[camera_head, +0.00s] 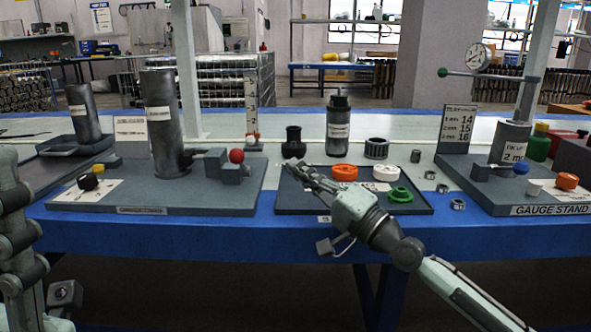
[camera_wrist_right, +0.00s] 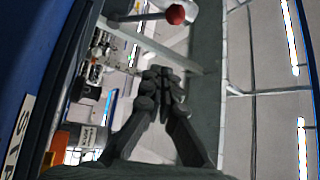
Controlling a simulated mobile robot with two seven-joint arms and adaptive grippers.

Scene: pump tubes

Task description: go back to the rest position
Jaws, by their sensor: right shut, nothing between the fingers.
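My right gripper (camera_head: 303,174) reaches over the left part of the dark tray (camera_head: 300,206), its fingers pointing up and left in the head view. In the right wrist view its dark fingers (camera_wrist_right: 165,80) meet at the tips with nothing between them. It is shut and empty. My left arm shows only at the left edge of the head view; I cannot make out its gripper. No rest position is marked in the scene.
The tray holds an orange ring (camera_head: 344,172), a white ring (camera_head: 387,173) and a green ring (camera_head: 399,195). A stand with a red ball (camera_head: 236,156) is left of the gripper; the gauge stand (camera_head: 550,210) is at right. A black fitting (camera_head: 293,143) stands behind the tray.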

